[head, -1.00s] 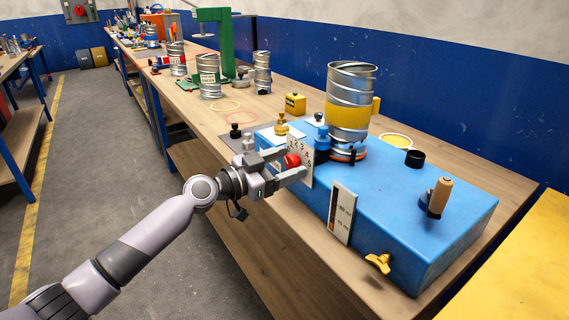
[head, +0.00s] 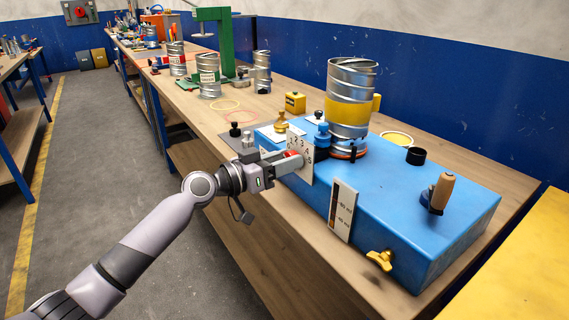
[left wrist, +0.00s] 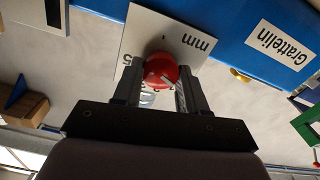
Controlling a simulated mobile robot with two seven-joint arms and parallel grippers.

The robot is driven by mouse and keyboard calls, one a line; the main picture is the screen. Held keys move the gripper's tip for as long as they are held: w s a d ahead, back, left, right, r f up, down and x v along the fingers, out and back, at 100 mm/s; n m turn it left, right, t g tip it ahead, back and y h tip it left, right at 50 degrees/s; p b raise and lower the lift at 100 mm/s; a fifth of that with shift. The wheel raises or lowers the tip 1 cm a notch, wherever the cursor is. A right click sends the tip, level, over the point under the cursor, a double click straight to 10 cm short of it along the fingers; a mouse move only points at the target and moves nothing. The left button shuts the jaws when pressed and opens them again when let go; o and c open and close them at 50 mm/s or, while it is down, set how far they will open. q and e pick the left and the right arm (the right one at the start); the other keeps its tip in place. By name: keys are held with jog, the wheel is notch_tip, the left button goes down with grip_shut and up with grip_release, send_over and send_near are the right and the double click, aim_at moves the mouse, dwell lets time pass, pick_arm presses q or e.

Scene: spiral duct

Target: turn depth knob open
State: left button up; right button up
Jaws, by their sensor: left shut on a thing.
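The red depth knob (left wrist: 161,70) sits on a white dial plate on the front of the blue machine (head: 400,220). The plate (head: 303,155) carries black numbers, and in the left wrist view it reads "mm" upside down. My left gripper (head: 291,160) is shut on the red knob, with one finger on each side of it. In the head view the fingers hide most of the knob, and only a bit of red (head: 293,154) shows. My right gripper is in neither view.
A spiral metal duct with a yellow band (head: 348,110) stands on the machine. A crank with a wooden handle (head: 441,190), a yellow wing knob (head: 380,260) and a gauge plate (head: 342,211) are to the right. The floor left of the bench is clear.

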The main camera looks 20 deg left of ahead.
pick_arm(q)
jog(key=shift+f+n+p, duration=0.15)
jog(key=shift+n+p, duration=1.1)
jog(key=shift+n, duration=4.6)
jog(key=shift+f+n+p, duration=0.15)
jog(key=shift+n+p, duration=1.1)
jog(key=shift+n, duration=4.6)
jog(key=o, duration=1.1)
jog(key=shift+a, duration=0.1)
jog(key=shift+c, duration=0.2)
